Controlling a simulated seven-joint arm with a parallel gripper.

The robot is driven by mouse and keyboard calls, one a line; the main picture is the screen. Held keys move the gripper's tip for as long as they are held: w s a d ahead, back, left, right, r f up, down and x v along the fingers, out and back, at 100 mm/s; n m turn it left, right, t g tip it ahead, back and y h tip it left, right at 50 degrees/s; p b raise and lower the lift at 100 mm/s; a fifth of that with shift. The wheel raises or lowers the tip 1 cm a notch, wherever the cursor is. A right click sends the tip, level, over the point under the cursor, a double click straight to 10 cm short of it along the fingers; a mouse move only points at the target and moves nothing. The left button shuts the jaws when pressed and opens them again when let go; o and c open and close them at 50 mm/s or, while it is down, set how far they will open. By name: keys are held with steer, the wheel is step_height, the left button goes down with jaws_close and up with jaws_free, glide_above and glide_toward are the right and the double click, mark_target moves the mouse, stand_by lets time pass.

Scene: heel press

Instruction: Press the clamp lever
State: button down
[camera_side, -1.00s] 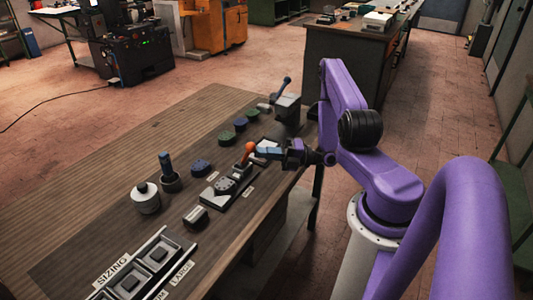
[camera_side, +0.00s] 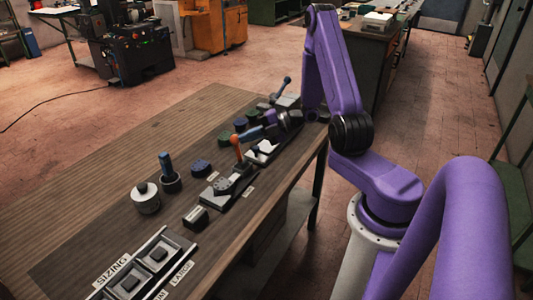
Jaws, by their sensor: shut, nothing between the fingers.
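The clamp lever with an orange grip (camera_side: 236,141) stands nearly upright on its dark clamp base (camera_side: 228,187) near the right edge of the table. My gripper (camera_side: 247,134) is shut and empty, with blue fingers pointing left. Its fingertips are right beside the top of the orange grip in the picture. I cannot tell whether they touch it. The black wrist behind the fingers hides part of the table's far end.
A blue-handled lever device (camera_side: 284,91) stands at the far end. A sizing tray (camera_side: 150,262) is in front.

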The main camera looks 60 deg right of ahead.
steer(key=shift+w+r, duration=0.15)
steer(key=shift+w, duration=1.35)
steer(key=shift+w+a, duration=0.1)
steer(key=shift+w, duration=0.05)
steer(key=s+d+r, duration=0.5)
steer(key=s+r, duration=0.2)
steer(key=s, duration=0.3)
steer(key=shift+r, duration=0.35)
